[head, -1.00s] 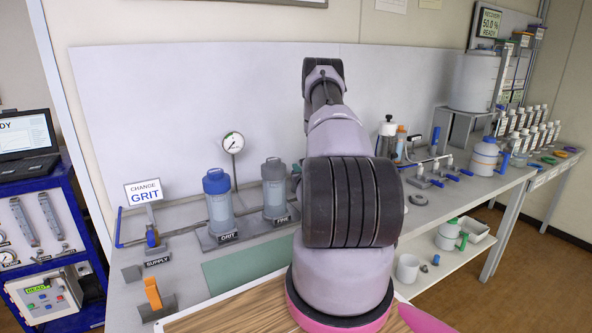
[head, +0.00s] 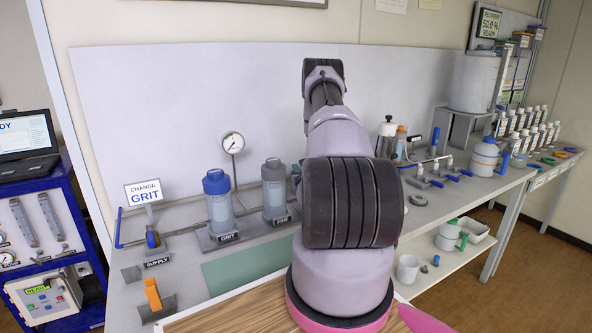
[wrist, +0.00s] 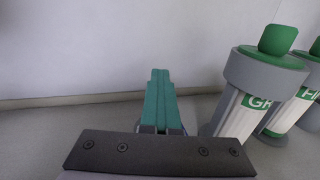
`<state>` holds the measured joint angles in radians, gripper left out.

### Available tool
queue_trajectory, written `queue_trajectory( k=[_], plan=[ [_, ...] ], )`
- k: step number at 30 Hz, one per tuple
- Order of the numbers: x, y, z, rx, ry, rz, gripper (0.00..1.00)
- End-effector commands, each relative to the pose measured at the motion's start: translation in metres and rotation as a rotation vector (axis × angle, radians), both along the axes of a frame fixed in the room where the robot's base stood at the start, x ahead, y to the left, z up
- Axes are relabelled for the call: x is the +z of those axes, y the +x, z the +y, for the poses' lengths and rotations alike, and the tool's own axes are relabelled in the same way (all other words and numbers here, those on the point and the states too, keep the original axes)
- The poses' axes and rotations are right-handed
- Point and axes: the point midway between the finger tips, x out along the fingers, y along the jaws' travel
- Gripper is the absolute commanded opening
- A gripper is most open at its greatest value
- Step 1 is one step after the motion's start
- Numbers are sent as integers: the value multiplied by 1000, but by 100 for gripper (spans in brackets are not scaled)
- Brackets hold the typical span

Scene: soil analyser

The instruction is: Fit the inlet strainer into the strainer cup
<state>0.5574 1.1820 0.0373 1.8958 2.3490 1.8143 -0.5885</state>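My gripper (wrist: 160,74) shows in the wrist view as two teal fingers lying side by side with no clear gap. It looks shut, and I see nothing held between them. It points toward the pale back panel, above the grey bench. In the head view my arm hides the gripper and the bench behind it. I cannot pick out the inlet strainer or the strainer cup for certain. A grey ring (head: 418,200) lies on the bench right of my arm; I cannot tell what it is.
Two grey cylinders with green caps, one marked "GR" (wrist: 240,90), stand close right of my fingers. Blue-topped GRIT canister (head: 219,208) and grey-topped canister (head: 275,192) stand left of my arm. Valves (head: 425,182) and white jars (head: 484,158) stand to the right.

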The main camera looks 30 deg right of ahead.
Motion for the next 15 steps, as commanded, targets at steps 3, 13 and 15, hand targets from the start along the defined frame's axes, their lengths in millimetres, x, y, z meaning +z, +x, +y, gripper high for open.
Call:
queue_trajectory(
  k=[3, 13, 15],
  plan=[
    [0, 0, 0, 0, 0, 0, 0],
    [0, 0, 0, 0, 0, 0, 28],
    [0, 0, 0, 0, 0, 0, 32]
  ],
)
